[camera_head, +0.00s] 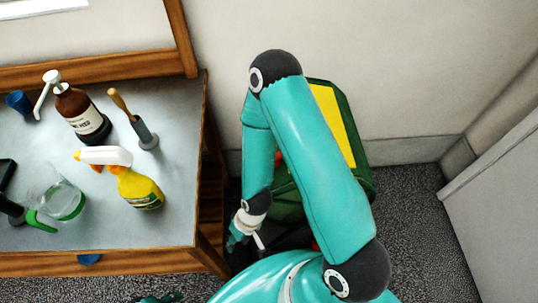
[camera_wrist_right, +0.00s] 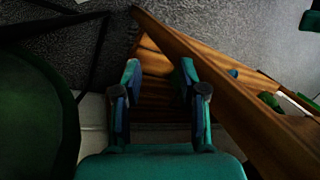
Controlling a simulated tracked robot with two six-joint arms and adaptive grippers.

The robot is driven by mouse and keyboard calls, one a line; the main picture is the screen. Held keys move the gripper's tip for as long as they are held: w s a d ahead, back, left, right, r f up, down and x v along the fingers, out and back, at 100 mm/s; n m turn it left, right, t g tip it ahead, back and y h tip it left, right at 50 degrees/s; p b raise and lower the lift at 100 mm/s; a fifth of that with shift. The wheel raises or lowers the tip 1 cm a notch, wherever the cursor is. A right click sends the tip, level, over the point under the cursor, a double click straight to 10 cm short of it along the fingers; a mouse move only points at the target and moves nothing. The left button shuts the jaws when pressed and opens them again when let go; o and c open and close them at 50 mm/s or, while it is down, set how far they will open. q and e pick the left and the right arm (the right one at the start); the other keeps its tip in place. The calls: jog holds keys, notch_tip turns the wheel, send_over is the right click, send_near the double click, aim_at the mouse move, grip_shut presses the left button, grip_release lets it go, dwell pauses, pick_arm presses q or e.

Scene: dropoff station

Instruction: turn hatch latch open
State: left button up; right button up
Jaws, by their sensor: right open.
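My right arm reaches up from the bottom and folds down in front of a dark green box with a yellow panel (camera_head: 336,125). My right gripper (camera_head: 238,236) hangs low between the box and the table. In the right wrist view its fingers (camera_wrist_right: 157,82) are apart with nothing held between them. A dark green rounded surface, seemingly the box (camera_wrist_right: 35,125), is at the left there. I cannot make out a hatch latch; my arm covers much of the box. A small dark teal piece at the bottom edge of the head view may be my left gripper (camera_head: 160,298).
The wood-edged table (camera_head: 185,225) at left holds a brown pump bottle (camera_head: 80,112), a yellow spray bottle (camera_head: 139,188), a brush-like tool (camera_head: 143,132) and a clear green-trimmed container (camera_head: 66,202). Its wooden frame (camera_wrist_right: 235,95) is close to my right gripper. Carpet (camera_head: 430,240) lies open at right.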

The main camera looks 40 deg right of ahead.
jog(key=shift+o, duration=1.6)
jog(key=shift+w+r, duration=0.15)
jog(key=shift+w, duration=0.05)
jog(key=w+d+r+n+h+b, duration=0.1)
jog(key=w+d+r+n, duration=0.25)
jog(key=r, duration=0.35)
jog(key=w+d+r+n, duration=0.3)
jog(key=w+r, duration=0.2)
jog(key=r, duration=0.2)
jog(key=s+d+r+n+h+b, duration=0.1)
jog(key=s+d+r+n+h, duration=0.1)
jog(key=d+r, duration=0.55)
jog(key=s+d+r+n+h, duration=0.2)
jog(key=d+r, duration=0.3)
jog(key=r, duration=0.5)
jog(key=f, duration=0.5)
jog(key=f+b, duration=0.1)
jog(key=f, duration=0.4)
jog(key=w+f+b, duration=0.1)
jog(key=f, duration=0.4)
jog(key=shift+w+d+f, duration=0.1)
jog(key=shift+d, duration=0.3)
